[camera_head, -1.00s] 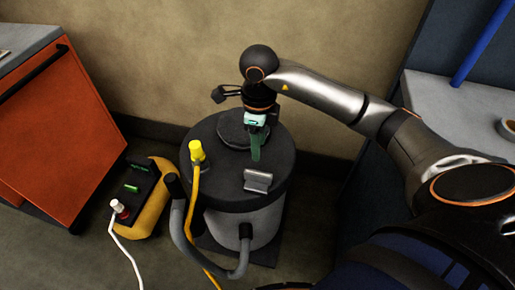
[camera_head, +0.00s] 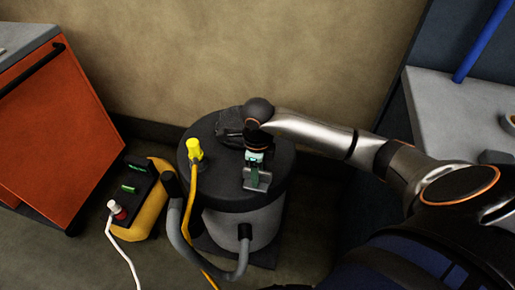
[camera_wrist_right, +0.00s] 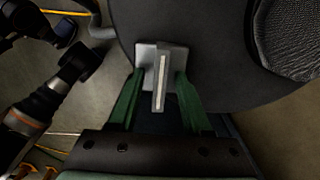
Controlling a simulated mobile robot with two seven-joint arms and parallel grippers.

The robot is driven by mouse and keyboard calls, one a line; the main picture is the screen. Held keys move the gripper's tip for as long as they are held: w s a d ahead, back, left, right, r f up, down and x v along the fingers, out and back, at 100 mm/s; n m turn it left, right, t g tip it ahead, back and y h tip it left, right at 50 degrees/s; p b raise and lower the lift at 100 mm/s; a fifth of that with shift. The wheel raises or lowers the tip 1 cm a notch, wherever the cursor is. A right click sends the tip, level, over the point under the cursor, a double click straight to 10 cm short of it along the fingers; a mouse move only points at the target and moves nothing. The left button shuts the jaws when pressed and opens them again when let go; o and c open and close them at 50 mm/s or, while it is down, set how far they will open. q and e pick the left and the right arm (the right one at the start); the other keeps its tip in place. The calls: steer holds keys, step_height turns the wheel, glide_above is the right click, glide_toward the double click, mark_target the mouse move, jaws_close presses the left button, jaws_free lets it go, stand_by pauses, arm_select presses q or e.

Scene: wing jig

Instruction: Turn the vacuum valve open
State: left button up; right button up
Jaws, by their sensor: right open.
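The valve is a grey metal piece with a flat plate and a raised bar handle. It sits on the dark round lid of the vacuum drum (camera_head: 215,193), and its lower part (camera_head: 257,184) shows below my gripper in the head view. In the right wrist view the valve handle (camera_wrist_right: 161,80) stands between the two green fingers of my right gripper (camera_wrist_right: 160,90), with a gap on each side. My right gripper (camera_head: 254,170) is open and points down at the valve. My left gripper is not in the head view.
A yellow plug (camera_head: 194,150) with a yellow cable stands on the lid, left of the valve. A grey hose (camera_head: 181,235) curves along the drum's front. A yellow-black power box (camera_head: 150,195) sits left on the floor. An orange cabinet (camera_head: 65,130) stands far left.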

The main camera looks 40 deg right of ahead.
jaws_close()
stand_by(0.4)
